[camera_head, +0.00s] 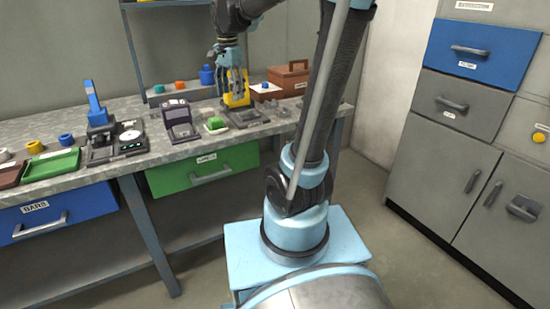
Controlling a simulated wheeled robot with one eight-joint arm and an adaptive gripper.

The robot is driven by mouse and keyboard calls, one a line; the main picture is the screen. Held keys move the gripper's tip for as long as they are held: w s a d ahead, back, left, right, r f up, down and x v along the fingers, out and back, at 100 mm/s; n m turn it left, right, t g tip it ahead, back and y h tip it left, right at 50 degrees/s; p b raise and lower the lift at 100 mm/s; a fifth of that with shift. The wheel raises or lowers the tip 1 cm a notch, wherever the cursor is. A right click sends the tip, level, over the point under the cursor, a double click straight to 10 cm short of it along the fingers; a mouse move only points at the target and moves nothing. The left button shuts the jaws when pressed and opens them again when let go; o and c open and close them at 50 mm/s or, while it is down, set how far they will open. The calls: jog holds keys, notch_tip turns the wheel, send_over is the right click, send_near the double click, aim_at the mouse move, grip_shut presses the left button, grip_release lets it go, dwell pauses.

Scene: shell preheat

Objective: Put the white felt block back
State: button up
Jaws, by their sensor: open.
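My gripper (234,88) is open over the bench and points down at a yellow piece (238,100) on a dark fixture (247,119). The fingers overlap the yellow piece in this view, and I cannot tell whether they touch it. I cannot pick out the white felt block for certain.
A dark hinged device (180,121) and a blue-armed instrument (97,112) stand to the left on the grey bench (190,146). A brown box (291,76) is at the back right. Green (205,170) and blue (55,215) drawers are shut below. Grey cabinets (440,160) stand at right.

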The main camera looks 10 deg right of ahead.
jog(key=s+d+f+n, duration=0.5)
jog(key=s+f, duration=0.3)
jog(key=s, duration=0.3)
jog(key=s+d+f+n+t, duration=0.1)
jog(key=s+d+f+n, duration=0.4)
jog(key=s+d+f, duration=0.2)
jog(key=s+f, duration=0.2)
jog(key=s, duration=0.2)
jog(key=shift+s+f+n+t, duration=0.25)
jog(key=shift+s+n+t, duration=0.05)
jog(key=shift+w+f, duration=0.2)
jog(key=shift+w, duration=0.2)
